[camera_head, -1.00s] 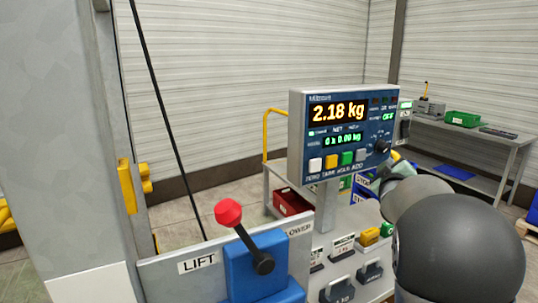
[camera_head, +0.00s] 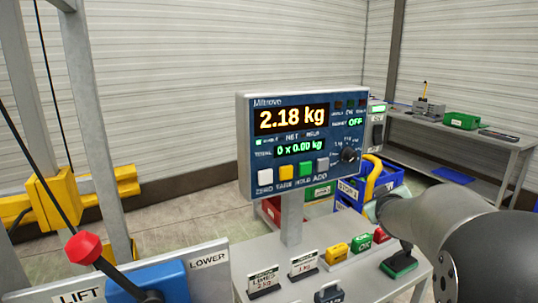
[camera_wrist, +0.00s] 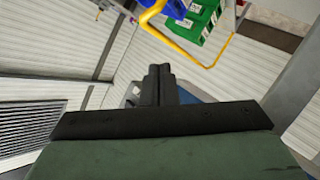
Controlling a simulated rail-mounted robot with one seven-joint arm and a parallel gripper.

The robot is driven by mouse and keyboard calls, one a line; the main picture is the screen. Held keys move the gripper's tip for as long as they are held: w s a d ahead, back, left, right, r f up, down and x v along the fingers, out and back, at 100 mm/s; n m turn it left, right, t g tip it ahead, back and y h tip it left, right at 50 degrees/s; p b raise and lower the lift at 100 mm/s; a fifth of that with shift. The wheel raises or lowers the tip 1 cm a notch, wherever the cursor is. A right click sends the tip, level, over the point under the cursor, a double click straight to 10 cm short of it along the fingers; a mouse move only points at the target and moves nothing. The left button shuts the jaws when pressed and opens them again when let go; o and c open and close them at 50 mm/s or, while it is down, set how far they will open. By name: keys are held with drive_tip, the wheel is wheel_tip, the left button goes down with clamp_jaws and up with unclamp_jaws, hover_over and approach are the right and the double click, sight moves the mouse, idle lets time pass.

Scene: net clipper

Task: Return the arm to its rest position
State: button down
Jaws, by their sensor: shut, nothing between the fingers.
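My gripper (camera_wrist: 158,84) shows in the wrist view with its two dark fingers pressed together and nothing between them. Behind the fingers the wrist view has a tilted scene with the pale ribbed wall. In the head view my grey and black arm reaches in from the lower right. The gripper itself is not visible there, hidden behind the arm or out of frame. The arm is to the right of the weighing display (camera_head: 303,145), which reads 2.18 kg.
A lift lever with a red knob (camera_head: 84,248) stands at lower left. A grey table (camera_head: 345,278) carries labelled weights and yellow, green and red items. Blue crates (camera_head: 385,182) stand behind it. A side bench (camera_head: 475,150) holds a green bin (camera_head: 461,120). Yellow pipes also show in the wrist view (camera_wrist: 180,42).

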drive_tip(key=s+a+f+m+g+y, duration=0.1)
drive_tip(key=s+a+f+g, duration=0.1)
drive_tip(key=s+a+f, duration=0.3)
drive_tip(key=s+a+f+g+y, duration=0.1)
drive_tip(key=s+a+f+g, duration=0.15)
drive_tip(key=s, duration=0.45)
drive_tip(key=s+a+f+m+g+y, duration=0.1)
drive_tip(key=s+a+f+g+y, duration=0.1)
drive_tip(key=s+a+f, duration=0.3)
drive_tip(key=s+a+f+g, duration=0.1)
drive_tip(key=s+g, duration=0.1)
drive_tip(key=s, duration=0.5)
drive_tip(key=s+a+f+m+g, duration=0.1)
drive_tip(key=s+g, duration=0.1)
drive_tip(key=s, duration=0.4)
drive_tip(key=s+a+f+g, duration=0.1)
drive_tip(key=s+a+g, duration=0.1)
drive_tip(key=s, duration=0.5)
drive_tip(key=shift+s+f+g, duration=0.3)
drive_tip(key=shift+f+g, duration=0.1)
drive_tip(key=shift+g, duration=0.05)
